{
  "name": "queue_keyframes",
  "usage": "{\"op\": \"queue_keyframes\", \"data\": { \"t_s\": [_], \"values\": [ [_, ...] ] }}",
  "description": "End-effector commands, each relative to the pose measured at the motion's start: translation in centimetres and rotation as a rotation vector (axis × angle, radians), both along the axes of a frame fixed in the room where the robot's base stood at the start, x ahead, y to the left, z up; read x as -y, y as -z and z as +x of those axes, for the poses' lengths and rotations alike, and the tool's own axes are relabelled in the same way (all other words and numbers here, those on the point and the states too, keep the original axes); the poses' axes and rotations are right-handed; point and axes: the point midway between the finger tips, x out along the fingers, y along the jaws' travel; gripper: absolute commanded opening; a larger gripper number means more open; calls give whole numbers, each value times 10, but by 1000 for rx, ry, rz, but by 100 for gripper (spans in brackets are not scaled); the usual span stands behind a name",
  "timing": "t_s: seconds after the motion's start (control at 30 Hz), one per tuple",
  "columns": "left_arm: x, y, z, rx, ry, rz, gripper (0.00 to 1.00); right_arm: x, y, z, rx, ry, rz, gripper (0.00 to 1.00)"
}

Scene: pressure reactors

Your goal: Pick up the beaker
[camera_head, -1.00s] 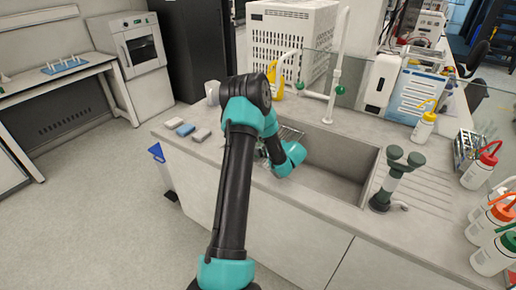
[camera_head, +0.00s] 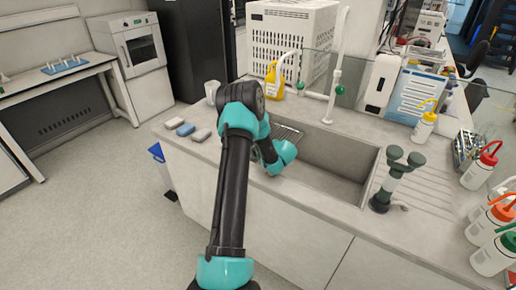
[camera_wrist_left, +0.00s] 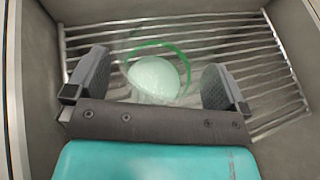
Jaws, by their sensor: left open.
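In the left wrist view a clear glass beaker (camera_wrist_left: 154,75) with a green-tinted rim sits on a metal wire rack inside the sink, with a pale rounded shape visible in or through it. My left gripper (camera_wrist_left: 158,85) is open above the rack. Its two dark fingers stand on either side of the beaker, with visible gaps; whether they are level with it is hard to tell. In the head view my left arm reaches into the left end of the sink and hides the beaker and the fingers. My right gripper is not in view.
The wire rack (camera_wrist_left: 240,62) lies in the sink (camera_head: 325,172), close to its walls. A green-handled tap (camera_head: 334,88) and a yellow bottle (camera_head: 275,80) stand behind. A dark green fixture (camera_head: 395,180) and several wash bottles are to the right. Sponges (camera_head: 187,129) lie on the left counter.

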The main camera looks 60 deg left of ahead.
Motion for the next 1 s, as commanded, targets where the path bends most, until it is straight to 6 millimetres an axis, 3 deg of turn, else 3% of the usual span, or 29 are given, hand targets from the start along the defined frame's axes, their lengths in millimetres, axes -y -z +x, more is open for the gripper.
{"op": "queue_keyframes", "data": {
  "t_s": [0.13, 0.7, 1.0],
  "values": [
    [0, 0, 0, 0, 0, 0, 99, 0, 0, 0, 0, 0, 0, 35],
    [0, 0, 0, 0, 0, 0, 44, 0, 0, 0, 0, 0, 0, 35],
    [0, -3, 0, 1, 0, 1, 44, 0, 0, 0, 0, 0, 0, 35]
  ]
}}
